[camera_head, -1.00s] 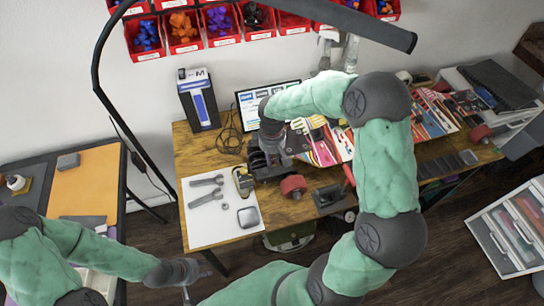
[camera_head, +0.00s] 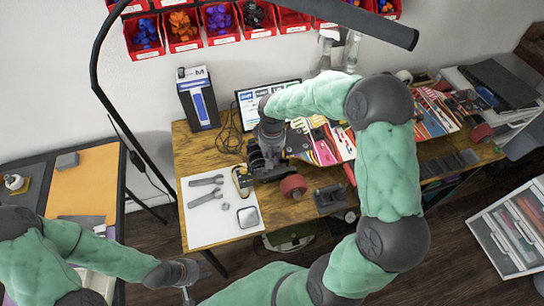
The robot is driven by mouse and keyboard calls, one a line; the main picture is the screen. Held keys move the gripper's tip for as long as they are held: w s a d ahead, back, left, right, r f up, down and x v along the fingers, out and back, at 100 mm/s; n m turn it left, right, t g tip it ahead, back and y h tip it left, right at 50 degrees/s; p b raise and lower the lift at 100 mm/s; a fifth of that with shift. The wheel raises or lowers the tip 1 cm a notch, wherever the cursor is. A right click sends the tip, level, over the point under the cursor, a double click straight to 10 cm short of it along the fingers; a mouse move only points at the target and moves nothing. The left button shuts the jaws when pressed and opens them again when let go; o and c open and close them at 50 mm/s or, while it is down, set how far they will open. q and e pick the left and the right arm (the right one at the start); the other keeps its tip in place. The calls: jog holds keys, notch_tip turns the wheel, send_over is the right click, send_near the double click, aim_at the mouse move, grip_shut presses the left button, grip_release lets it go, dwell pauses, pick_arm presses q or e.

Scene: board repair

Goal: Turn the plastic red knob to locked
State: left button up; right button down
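No part can be made out for certain as the red knob. A red round piece (camera_head: 293,185) sits on the wooden workbench (camera_head: 225,243), beside a dark mechanism. A thin red handle (camera_head: 349,173) shows near a small black block, partly behind my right arm. My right gripper (camera_head: 269,158) points down over the dark mechanism, left of the red round piece; its fingers blend into the dark parts, so its opening is unclear. My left gripper (camera_head: 194,283) is low at the left, off the bench's front edge; its fingers are spread and empty.
A white sheet (camera_head: 208,230) on the bench holds wrenches and small parts. A black block (camera_head: 329,198) stands near the front edge. Colourful skateboard decks (camera_head: 323,150) lie behind my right arm. A monitor (camera_head: 265,93) and a boxed item (camera_head: 199,98) stand at the back.

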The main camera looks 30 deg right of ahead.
jog(key=m+b, duration=0.1)
jog(key=m, duration=0.4)
jog(key=shift+m, duration=0.3)
jog(key=m+b, duration=0.1)
jog(key=m, duration=0.4)
jog(key=shift+m, duration=0.3)
jog(key=c, duration=1.4)
grip_release()
jog(key=shift+r, duration=0.1)
notch_tip(320, 180, up, 12)
